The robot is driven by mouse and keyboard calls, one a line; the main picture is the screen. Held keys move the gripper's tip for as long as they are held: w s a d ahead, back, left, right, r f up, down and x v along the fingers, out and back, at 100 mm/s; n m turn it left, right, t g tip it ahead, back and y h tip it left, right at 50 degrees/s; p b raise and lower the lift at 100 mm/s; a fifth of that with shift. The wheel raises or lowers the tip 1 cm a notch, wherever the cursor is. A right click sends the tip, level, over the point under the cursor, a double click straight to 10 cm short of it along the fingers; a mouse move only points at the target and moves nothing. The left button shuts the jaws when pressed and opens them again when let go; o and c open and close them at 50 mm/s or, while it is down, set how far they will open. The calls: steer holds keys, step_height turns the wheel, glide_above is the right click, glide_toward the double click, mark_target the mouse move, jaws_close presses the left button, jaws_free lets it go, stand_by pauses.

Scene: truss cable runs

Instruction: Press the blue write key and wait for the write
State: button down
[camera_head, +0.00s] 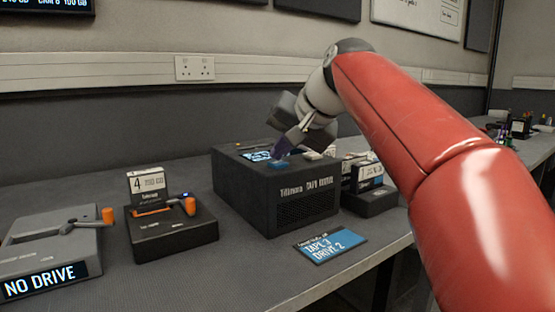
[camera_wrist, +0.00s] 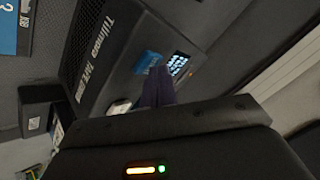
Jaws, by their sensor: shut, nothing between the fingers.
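The black tape writer box (camera_head: 265,195) stands on the grey bench, with a small lit screen (camera_head: 257,156) on its top. The blue write key (camera_head: 279,164) is on the top near the front edge, partly hidden by my fingers in the head view. The wrist view also shows the blue key (camera_wrist: 147,61) beside the lit screen (camera_wrist: 177,64). My gripper (camera_head: 281,150) is shut and empty, with its purple fingertips just above or at the key. In the wrist view the fingers (camera_wrist: 158,84) end close to the key; I cannot tell whether they touch it.
A grey drive marked NO DRIVE (camera_head: 55,245) and a black drive (camera_head: 172,236) with a tape labelled 4 (camera_head: 148,184) stand to the left. A card reading TAPE 3 DRIVE 2 (camera_head: 330,244) lies in front. A black holder with tapes (camera_head: 370,197) stands right of the writer.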

mark_target(281, 163)
steer(key=shift+r+p, duration=0.7)
steer(key=shift+r, duration=0.1)
step_height(281, 163, up, 5)
steer(key=p, duration=0.5)
steer(key=s+d+f+h, duration=0.2)
steer(key=s+d+f, duration=0.3)
steer(key=s+f, duration=0.3)
steer(key=s+d+f+g+h, duration=0.1)
steer(key=s+d+f+h, duration=0.1)
steer(key=s+d+f, duration=0.3)
steer(key=s+d+f+n+h, duration=0.1)
steer(key=s+d+f, duration=0.4)
steer(key=s+f, duration=0.7)
step_height(281, 163, down, 5)
steer(key=shift+s+f+h, duration=0.2)
steer(key=shift+s+h, duration=0.15)
steer(key=shift+h, duration=0.15)
